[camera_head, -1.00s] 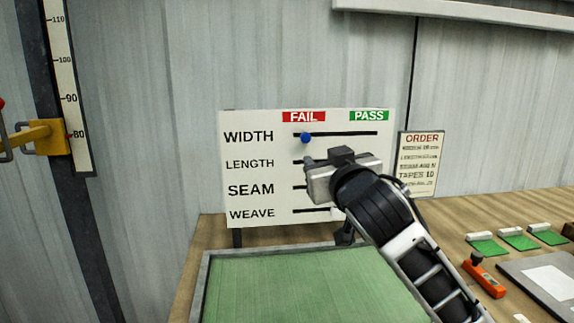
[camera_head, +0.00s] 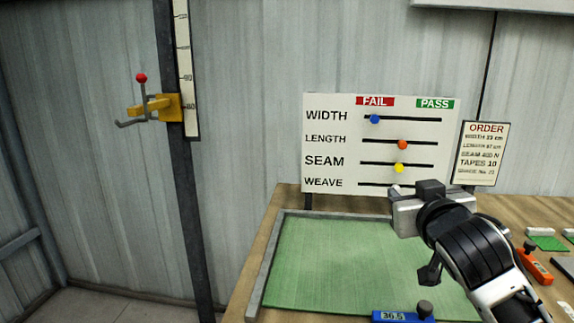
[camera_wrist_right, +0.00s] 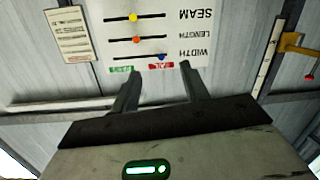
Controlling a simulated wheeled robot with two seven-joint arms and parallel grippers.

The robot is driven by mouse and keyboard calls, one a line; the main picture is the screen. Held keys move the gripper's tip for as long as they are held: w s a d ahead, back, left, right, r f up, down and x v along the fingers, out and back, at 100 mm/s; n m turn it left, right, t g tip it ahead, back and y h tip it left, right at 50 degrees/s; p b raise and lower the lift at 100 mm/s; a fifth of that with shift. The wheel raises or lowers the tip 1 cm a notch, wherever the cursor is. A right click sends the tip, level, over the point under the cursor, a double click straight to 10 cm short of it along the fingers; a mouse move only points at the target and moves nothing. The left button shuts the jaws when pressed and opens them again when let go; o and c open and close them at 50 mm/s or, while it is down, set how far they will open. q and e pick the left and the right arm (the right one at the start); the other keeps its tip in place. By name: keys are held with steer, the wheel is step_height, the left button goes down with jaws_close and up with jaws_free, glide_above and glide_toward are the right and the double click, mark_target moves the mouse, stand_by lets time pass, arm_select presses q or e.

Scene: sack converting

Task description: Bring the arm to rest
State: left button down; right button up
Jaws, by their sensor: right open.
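My right gripper (camera_head: 398,190) is in front of the lower part of the white FAIL/PASS board (camera_head: 330,150), with its arm coming in from the lower right. In the right wrist view its two fingers (camera_wrist_right: 158,85) are spread apart with nothing between them. The board shows a blue knob (camera_head: 375,119) near the FAIL end of the WIDTH slot, and an orange knob (camera_head: 402,145) and a yellow knob (camera_head: 399,168) around the middle of the LENGTH and SEAM slots. The gripper hides part of the WEAVE slot. My left gripper is not in view.
A green mat (camera_head: 340,265) in a grey frame lies on the wooden bench. A blue gauge (camera_head: 402,317) and an orange tool (camera_head: 535,265) lie nearer. An ORDER card (camera_head: 483,153) stands right of the board. A yellow bracket (camera_head: 168,108) sits on the post at left.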

steer(key=s+a+f+g, duration=0.1)
steer(key=s+f+g, duration=0.2)
steer(key=s+f, duration=0.5)
steer(key=s+f+g, duration=0.3)
steer(key=s+f, duration=0.1)
steer(key=f, duration=0.8)
steer(key=s+f+n+g+y, duration=0.1)
steer(key=s+f+g, duration=0.2)
steer(key=s+f, duration=0.5)
steer(key=s+f+g, duration=0.3)
steer(key=s+g, duration=0.1)
steer(key=s, duration=0.8)
steer(key=w+a+f+t+y, duration=0.3)
steer(key=w+a+f+t, duration=0.2)
steer(key=w+f+t, duration=0.1)
steer(key=shift+a+f+n+t, duration=0.3)
steer(key=shift+a+f+t, duration=0.1)
steer(key=shift+t, duration=0.1)
